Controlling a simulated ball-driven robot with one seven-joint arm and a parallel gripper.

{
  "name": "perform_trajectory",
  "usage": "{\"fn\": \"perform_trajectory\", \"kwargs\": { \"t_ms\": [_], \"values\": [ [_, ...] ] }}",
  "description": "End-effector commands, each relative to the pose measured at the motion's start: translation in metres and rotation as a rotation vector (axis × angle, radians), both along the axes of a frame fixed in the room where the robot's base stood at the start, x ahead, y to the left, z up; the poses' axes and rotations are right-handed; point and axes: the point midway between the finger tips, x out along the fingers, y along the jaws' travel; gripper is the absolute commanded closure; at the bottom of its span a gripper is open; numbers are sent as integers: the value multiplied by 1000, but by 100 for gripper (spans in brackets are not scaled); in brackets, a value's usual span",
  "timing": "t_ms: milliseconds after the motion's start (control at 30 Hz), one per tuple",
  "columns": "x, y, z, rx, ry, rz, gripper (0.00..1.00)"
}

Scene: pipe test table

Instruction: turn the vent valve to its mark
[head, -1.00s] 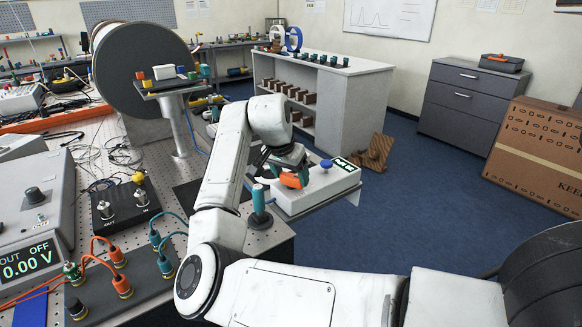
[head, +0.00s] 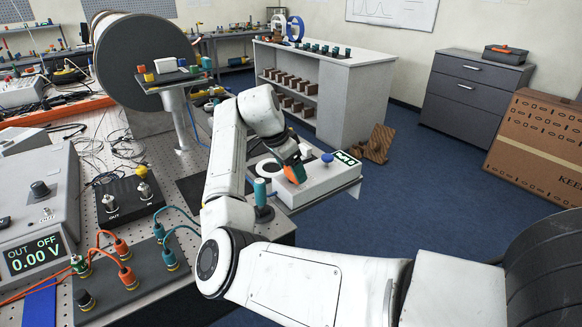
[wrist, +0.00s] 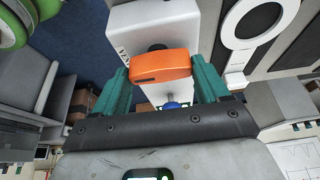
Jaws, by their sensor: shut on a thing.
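The vent valve has an orange bar handle (wrist: 160,66) on a white box (wrist: 137,38); part of a label starting "VEN" shows beside it. In the head view the handle (head: 290,173) sits at the left part of the white box (head: 322,182), partly covered by my gripper (head: 294,168). In the wrist view my gripper (wrist: 162,76) has its green fingers on either side of the handle, shut on it. The handle lies nearly level across that picture, slightly tilted. I cannot make out the mark.
A blue knob (head: 327,157) and a green-lit display (head: 347,157) are on the same box. A teal-handled upright lever (head: 261,192) stands close to the left of my gripper. A white ring (wrist: 254,20) shows in the wrist view. The blue floor (head: 400,220) at right is open.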

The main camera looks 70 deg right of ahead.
Motion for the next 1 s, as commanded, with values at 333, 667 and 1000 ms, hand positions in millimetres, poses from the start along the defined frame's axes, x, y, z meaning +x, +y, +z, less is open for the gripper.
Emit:
{"fn": "perform_trajectory", "kwargs": {
  "t_ms": [333,667,1000],
  "values": [
    [1,0,1,-1,-2,-1,17],
    [0,0,0,-1,-1,-1,0],
    [7,9,28,-3,-4,-1,0]
  ]
}}
